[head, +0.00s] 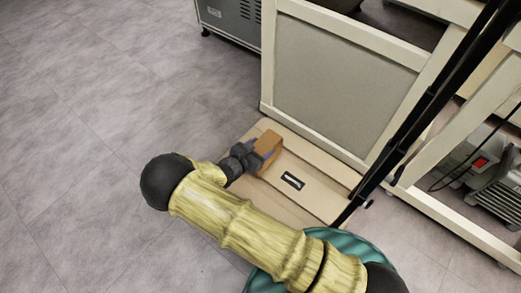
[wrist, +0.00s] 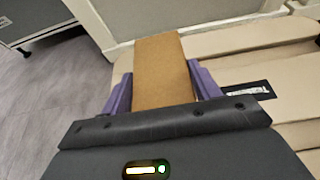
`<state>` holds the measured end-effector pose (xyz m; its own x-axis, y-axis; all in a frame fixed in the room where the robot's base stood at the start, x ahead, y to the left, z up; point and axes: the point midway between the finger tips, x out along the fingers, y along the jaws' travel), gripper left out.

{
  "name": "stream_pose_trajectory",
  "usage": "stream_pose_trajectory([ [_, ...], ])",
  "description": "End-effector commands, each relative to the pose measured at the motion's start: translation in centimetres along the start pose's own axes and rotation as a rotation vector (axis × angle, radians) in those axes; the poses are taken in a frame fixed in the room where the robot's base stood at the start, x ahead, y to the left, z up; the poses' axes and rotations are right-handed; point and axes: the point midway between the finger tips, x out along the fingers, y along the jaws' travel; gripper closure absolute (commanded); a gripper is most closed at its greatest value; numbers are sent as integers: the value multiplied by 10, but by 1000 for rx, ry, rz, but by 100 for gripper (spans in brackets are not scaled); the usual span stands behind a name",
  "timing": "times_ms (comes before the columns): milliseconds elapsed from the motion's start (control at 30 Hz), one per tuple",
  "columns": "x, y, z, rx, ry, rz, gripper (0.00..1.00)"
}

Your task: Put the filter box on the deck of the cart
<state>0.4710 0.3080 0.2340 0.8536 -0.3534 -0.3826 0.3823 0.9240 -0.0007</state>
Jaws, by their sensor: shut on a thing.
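The filter box is a small brown box (head: 267,146), held at the end of my arm over the deck in the head view. It also shows in the wrist view (wrist: 162,72), upper middle, between two purple fingers. My gripper (wrist: 163,85) is shut on it, one finger along each side. The cart's deck (head: 317,193) is a low, light tan slatted platform with a black label. It also shows in the wrist view (wrist: 235,72) behind and right of the box. I cannot tell whether the box's underside touches the deck.
A cream-framed grey panel (head: 345,85) stands along the deck's far side. A black pole (head: 430,100) rises at the deck's right end. A grey cabinet (head: 235,18) stands at the back. A machine with a red switch (head: 480,162) is at right. The floor (head: 80,130) at left is clear.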

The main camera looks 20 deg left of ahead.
Motion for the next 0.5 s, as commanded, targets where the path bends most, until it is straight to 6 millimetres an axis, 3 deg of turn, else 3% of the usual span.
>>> stream_pose_trajectory([
  [333,1,0,-1,1,-2,0,95],
  [367,1,0,-1,0,0,0,33],
  [433,1,0,-1,0,0,0,19],
  [500,1,0,-1,0,0,0,17],
])
